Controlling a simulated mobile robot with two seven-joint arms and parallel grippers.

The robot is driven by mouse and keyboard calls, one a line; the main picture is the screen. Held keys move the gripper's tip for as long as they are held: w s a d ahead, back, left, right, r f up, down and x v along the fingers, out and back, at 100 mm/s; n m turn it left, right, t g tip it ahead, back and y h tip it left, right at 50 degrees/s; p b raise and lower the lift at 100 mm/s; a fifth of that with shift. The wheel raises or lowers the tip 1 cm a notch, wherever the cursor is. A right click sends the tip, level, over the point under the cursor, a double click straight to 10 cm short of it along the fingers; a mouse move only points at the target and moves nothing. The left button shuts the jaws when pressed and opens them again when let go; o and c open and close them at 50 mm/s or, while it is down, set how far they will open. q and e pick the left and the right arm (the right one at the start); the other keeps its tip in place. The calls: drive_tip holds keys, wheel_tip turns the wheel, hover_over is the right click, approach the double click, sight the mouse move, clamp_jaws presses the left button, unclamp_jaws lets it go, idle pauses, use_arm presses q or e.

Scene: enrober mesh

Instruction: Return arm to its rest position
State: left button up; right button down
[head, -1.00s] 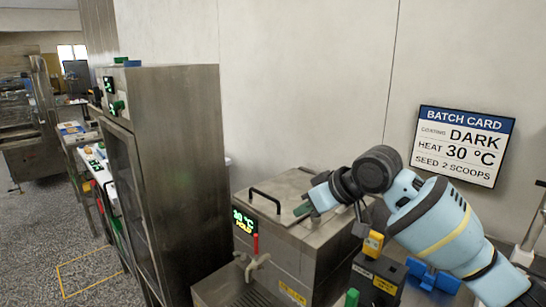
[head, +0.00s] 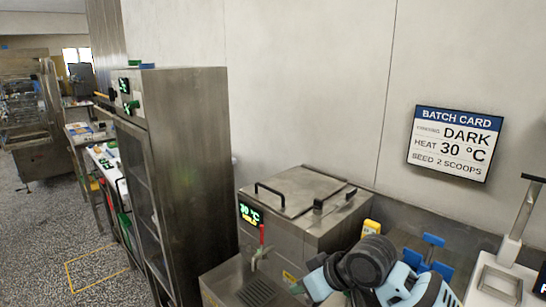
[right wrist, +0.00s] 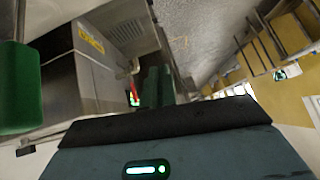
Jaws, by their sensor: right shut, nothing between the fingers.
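My right arm reaches in low at the bottom right of the head view. My left gripper is not in view.
A tall steel cabinet (head: 185,165) stands left of the tank. A red-handled tap (head: 261,245) sticks out at the tank's front. Blue items (head: 428,255) and a yellow item (head: 370,230) are right of the tank. A batch card (head: 455,143) hangs on the wall.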

drive_tip(key=s+d+f+m+h, duration=0.1)
drive_tip(key=s+d+f+m, duration=0.1)
drive_tip(key=s+f, duration=0.6)
drive_tip(key=s+d+f+m+h, duration=0.1)
drive_tip(key=s+d+f, duration=0.2)
drive_tip(key=s+f, duration=0.55)
drive_tip(key=s+d+f+m+g+h, duration=0.2)
drive_tip(key=s+d, duration=0.4)
drive_tip(key=s, duration=0.5)
drive_tip(key=s+d+f+m+g+h, duration=0.1)
drive_tip(key=s+d+f+h, duration=0.15)
drive_tip(key=s+d, duration=0.55)
drive_tip(key=w+a+f+t+y, duration=0.1)
drive_tip(key=w+a+f+t, duration=0.1)
drive_tip(key=f+t, duration=0.1)
drive_tip(key=w+a+f+t, duration=0.2)
drive_tip(key=f+t, duration=0.2)
drive_tip(key=f, duration=0.2)
drive_tip(key=shift+w+a+f+y, duration=0.2)
drive_tip(key=shift+w+a+y, duration=0.05)
drive_tip(key=shift+y, duration=0.1)
